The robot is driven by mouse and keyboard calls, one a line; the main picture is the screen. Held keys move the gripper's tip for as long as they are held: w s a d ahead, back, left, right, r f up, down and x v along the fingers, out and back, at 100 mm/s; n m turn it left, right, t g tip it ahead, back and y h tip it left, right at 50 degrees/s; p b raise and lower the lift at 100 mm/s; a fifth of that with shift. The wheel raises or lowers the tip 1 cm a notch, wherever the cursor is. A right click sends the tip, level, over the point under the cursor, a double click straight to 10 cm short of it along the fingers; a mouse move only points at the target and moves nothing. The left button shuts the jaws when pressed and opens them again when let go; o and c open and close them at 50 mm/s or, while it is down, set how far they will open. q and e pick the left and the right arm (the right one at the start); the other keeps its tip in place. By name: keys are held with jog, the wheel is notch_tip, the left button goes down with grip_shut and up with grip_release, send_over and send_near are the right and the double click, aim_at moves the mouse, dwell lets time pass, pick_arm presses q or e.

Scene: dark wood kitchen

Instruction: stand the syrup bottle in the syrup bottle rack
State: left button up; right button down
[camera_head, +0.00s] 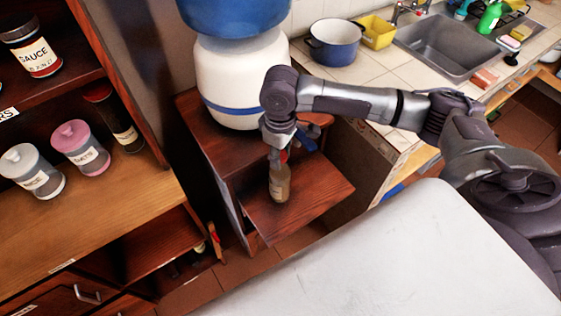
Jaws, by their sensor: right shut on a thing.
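The syrup bottle (279,187), small and amber-brown, is upright or nearly so over a dark red-brown wooden shelf board (322,193). My right gripper (277,158) reaches down from above and is shut on the bottle's upper part. The gripper hides the bottle's top. I cannot tell whether its base touches the board. I cannot make out a separate syrup bottle rack; the board may be part of it. My left gripper is not in view.
A large white and blue water dispenser (232,75) stands close behind the gripper. A tall shelf (95,205) with several jars is at left. The tiled counter (375,75) holds a blue pot (334,45), a yellow container (377,32) and a sink (450,47).

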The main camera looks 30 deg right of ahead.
aim_at(280, 176)
jog(key=shift+f+p, duration=0.3)
jog(key=shift+f, duration=1.7)
jog(key=c, duration=0.8)
grip_release()
jog(key=shift+s, duration=0.1)
jog(key=shift+o, duration=0.2)
